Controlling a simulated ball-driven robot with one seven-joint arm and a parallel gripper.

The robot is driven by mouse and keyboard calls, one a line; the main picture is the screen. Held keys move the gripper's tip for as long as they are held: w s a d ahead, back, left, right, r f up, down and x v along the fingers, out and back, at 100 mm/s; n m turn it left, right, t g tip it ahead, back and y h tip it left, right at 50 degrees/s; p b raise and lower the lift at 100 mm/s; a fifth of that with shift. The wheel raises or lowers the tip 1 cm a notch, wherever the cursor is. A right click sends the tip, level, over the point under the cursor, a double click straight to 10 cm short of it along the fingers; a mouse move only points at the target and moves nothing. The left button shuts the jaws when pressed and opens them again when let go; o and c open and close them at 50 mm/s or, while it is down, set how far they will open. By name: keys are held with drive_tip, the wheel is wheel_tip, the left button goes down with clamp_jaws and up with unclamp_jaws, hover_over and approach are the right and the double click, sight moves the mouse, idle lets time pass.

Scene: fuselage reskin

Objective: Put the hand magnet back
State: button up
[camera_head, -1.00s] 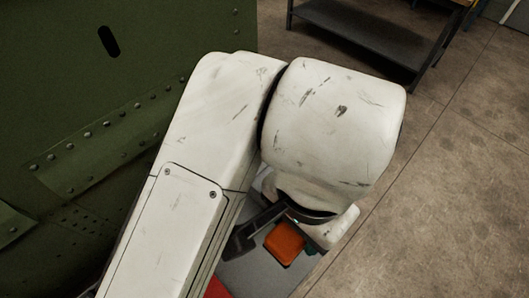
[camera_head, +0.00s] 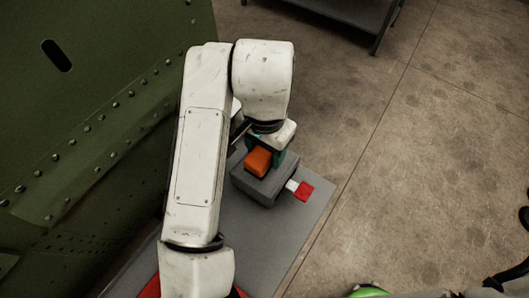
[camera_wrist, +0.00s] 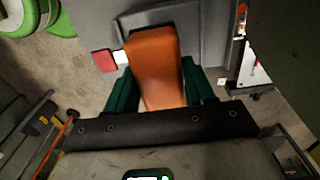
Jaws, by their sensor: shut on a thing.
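The orange block (camera_head: 258,162), which I take to be the hand magnet or its handle, is at my gripper (camera_head: 268,158). In the wrist view the orange block (camera_wrist: 153,62) lies between the two green fingers of my gripper (camera_wrist: 160,88), which is shut on it. A grey box (camera_head: 262,187) is directly below or behind the orange block. I cannot tell whether they touch or are joined. My wrist hides part of the box's far side.
A red and white tab (camera_head: 303,190) sticks out of the box's right side. A grey flat top (camera_head: 262,240) lies below the box. The green riveted panel (camera_head: 90,110) stands on the left. A dark shelf (camera_head: 345,12) is at the back. Floor is open on the right.

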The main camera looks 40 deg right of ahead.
sight(265, 157)
drive_tip(key=shift+w+d+f, duration=0.15)
drive_tip(key=shift+w+f, duration=0.1)
drive_tip(key=shift+f, duration=0.1)
drive_tip(key=shift+w+d+f, duration=0.1)
drive_tip(key=shift+w+f, duration=0.1)
drive_tip(key=shift+f, duration=1.6)
drive_tip(key=shift+f, duration=0.2)
drive_tip(key=o, duration=1.1)
drive_tip(key=shift+r, duration=0.1)
wheel_tip(265, 157, up, 12)
drive_tip(key=shift+r+p, duration=0.15)
drive_tip(key=shift+p, duration=0.25)
